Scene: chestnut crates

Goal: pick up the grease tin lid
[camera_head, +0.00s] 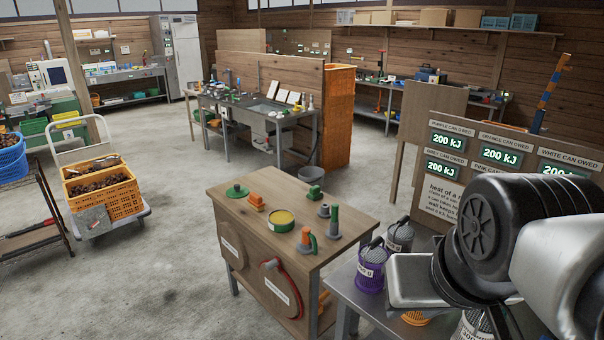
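A dark green round lid with a small knob (237,191) lies at the far left of the small wooden bench top and looks like the grease tin lid. An open tin with yellow contents (281,219) stands to its right and nearer, with an orange block-shaped thing (256,201) between them. The lid is uncovered and apart from the tin. My arm fills the lower right of the view, over the neighbouring grey table, well away from the lid. I cannot make out my gripper's fingers.
On the same bench (218,193) stand an orange-handled tool (306,242), a grey and green upright piece (334,222) and a green block (314,193). Purple and grey cans (370,272) stand on the grey table. Open floor (170,285) lies left of the bench, up to a crate trolley.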

